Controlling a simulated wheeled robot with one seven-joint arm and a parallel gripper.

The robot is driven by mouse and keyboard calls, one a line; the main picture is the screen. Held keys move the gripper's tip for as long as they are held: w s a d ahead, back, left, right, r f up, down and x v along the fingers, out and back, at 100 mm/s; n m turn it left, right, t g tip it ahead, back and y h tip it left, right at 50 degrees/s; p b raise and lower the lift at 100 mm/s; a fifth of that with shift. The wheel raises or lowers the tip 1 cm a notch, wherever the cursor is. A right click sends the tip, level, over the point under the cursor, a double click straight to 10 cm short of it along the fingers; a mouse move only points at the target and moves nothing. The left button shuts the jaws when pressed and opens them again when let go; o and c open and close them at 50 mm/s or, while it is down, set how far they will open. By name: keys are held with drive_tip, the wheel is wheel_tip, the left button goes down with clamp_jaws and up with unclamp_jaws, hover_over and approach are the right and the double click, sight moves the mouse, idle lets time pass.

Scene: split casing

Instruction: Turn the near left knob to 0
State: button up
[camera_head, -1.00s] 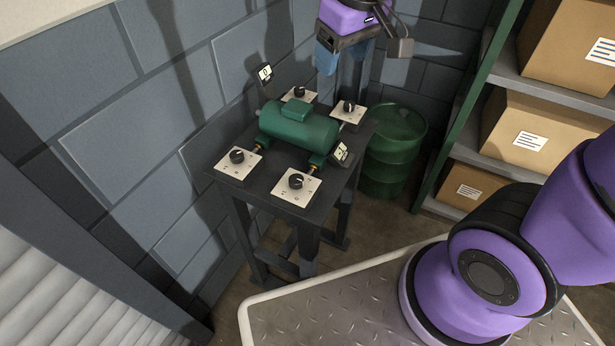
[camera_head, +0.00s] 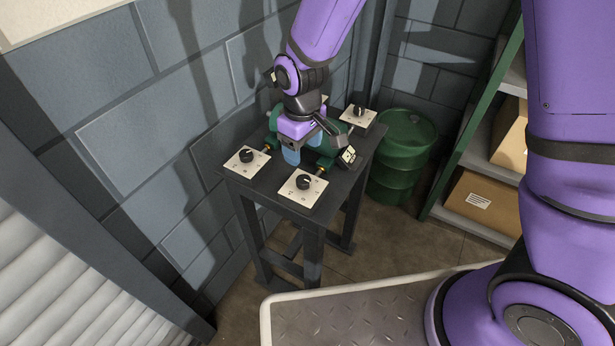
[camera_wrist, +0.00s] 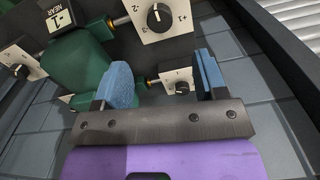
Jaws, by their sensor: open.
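The near left knob (camera_head: 246,156) is a black dial on a pale square plate at the table's left corner. In the wrist view, the knob (camera_wrist: 182,88) shows beyond the gap between my fingers. Its pointer reading is too small to tell. My gripper (camera_head: 308,151) is open and empty, with blue fingers, over the near side of the green casing (camera_head: 273,120), apart from and to the right of this knob. In the wrist view, my gripper (camera_wrist: 163,80) has its fingers wide apart.
The near right knob (camera_head: 303,182) and a back right knob (camera_head: 360,111) sit on similar plates. My arm hides most of the casing and the back left plate. A green barrel (camera_head: 403,155) and a shelf with boxes (camera_head: 478,204) stand right. The wall is close behind the table.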

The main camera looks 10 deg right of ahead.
sight(304, 179)
wheel_tip(304, 179, down, 10)
drive_tip(key=shift+f, duration=0.15)
idle(0.3)
drive_tip(key=c, duration=0.9)
